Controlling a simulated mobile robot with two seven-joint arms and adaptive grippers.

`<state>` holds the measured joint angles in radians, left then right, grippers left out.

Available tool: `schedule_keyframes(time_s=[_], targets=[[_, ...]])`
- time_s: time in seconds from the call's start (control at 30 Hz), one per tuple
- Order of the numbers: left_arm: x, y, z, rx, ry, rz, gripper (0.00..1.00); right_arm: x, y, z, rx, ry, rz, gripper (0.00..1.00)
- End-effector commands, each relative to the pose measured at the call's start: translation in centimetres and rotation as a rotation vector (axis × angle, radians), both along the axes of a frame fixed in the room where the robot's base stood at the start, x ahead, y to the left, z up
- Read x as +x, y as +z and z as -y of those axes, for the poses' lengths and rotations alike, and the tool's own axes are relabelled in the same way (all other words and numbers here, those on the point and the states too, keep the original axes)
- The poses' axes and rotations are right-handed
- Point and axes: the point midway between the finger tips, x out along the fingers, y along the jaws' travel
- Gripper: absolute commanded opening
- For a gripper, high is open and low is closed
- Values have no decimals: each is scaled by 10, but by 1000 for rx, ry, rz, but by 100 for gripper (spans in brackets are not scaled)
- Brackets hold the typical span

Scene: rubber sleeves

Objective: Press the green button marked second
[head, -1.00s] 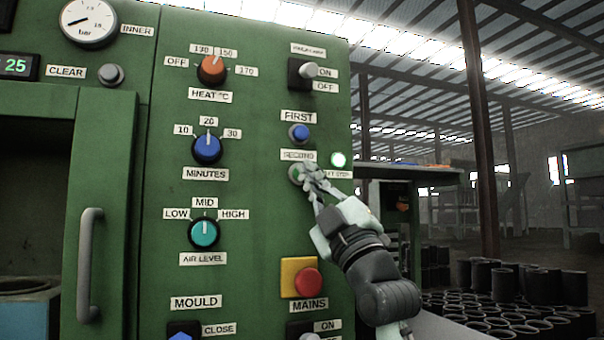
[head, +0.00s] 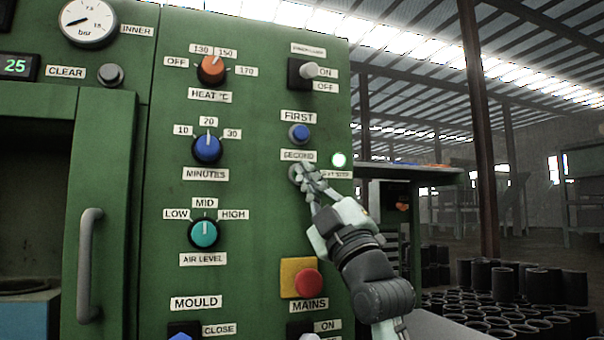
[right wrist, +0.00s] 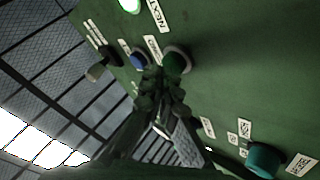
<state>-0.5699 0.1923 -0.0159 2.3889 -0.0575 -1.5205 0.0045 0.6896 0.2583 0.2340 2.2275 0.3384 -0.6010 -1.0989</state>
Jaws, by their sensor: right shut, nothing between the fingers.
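The label SECOND (head: 297,156) is on the green machine panel (head: 255,130), below the blue FIRST button (head: 299,133). The green button under that label is mostly covered by my fingers in the head view, where its grey collar (head: 292,172) shows at the left. In the right wrist view the green button (right wrist: 176,61) is a dark green cap in a grey ring, just beyond my fingertips. My right gripper (head: 301,174) is shut and empty, its fingertips at the button. I cannot tell whether they touch it. My left gripper is not in view.
A lit green lamp (head: 339,160) sits right of the button, above a label partly hidden by my fingers. A red mains button (head: 307,283) on a yellow plate is below. Knobs (head: 207,149) stand out at the left. Black rubber sleeves (head: 500,285) stand at the lower right.

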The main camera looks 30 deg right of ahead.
Motion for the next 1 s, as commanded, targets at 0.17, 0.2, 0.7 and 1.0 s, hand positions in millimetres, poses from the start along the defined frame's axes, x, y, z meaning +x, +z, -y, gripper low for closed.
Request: schedule_keyframes(time_s=[0.17, 0.2, 0.7, 1.0], targets=[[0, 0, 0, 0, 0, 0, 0, 2, 0, 0, 0, 0, 0, 0], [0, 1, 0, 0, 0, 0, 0, 3, 0, 1, 0, 0, 0, 0], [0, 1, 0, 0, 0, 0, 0, 2, 0, 1, -1, -2, -1, 0], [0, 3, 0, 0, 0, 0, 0, -11, 0, -2, -2, -3, -1, 0]])
